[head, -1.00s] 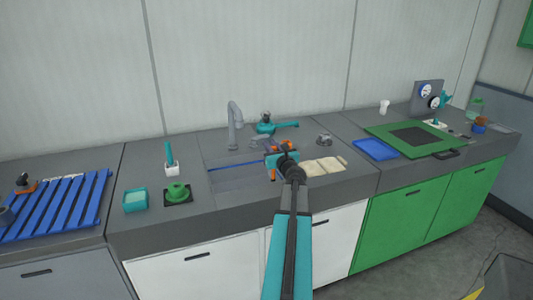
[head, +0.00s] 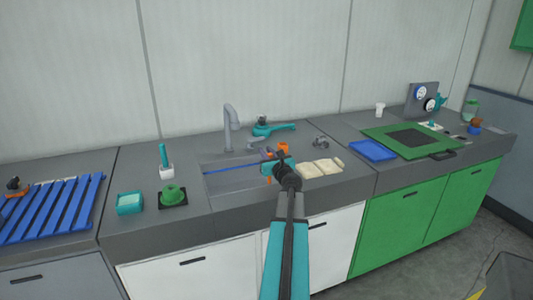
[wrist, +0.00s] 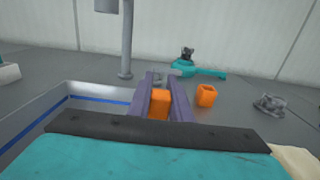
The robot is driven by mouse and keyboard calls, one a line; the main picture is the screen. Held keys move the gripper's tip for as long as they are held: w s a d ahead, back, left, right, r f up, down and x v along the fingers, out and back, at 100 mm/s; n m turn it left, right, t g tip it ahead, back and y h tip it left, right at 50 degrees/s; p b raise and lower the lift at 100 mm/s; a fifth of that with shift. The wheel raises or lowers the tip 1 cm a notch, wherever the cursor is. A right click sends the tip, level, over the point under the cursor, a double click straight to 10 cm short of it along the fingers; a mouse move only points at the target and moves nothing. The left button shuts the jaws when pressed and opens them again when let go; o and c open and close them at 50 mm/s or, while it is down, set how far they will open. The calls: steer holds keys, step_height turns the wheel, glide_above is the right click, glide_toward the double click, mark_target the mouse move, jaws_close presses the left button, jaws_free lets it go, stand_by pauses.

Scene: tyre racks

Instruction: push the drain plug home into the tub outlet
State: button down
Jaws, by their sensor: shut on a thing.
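My gripper (wrist: 160,98) is shut on an orange block-like piece, which I take to be the drain plug (wrist: 159,104). In the head view my gripper (head: 270,157) is over the right part of the sunken grey tub (head: 225,181), which has a blue line along its inner wall. The tub outlet is not visible; my gripper and arm cover that part. I cannot tell whether the plug touches anything below.
A second orange piece (wrist: 206,95) with a hollow top stands on the counter just right of my fingers. A grey tap (head: 230,130) rises behind the tub, with a teal tool (head: 272,128) nearby. A grey fitting (head: 320,142) and a cream cloth (head: 320,167) lie to the right.

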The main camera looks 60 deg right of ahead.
steer(key=shift+f+b, duration=1.1)
steer(key=shift+f, duration=0.35)
steer(key=shift+f+b, duration=1.1)
steer(key=shift+b, duration=0.3)
stand_by(1.1)
steer(key=shift+r, duration=0.2)
steer(key=shift+r+p, duration=0.65)
steer(key=shift+r, duration=0.05)
steer(key=shift+f+b, duration=0.9)
steer(key=shift+b, duration=0.1)
stand_by(1.2)
steer(key=shift+r, duration=0.2)
steer(key=shift+r+p, duration=0.65)
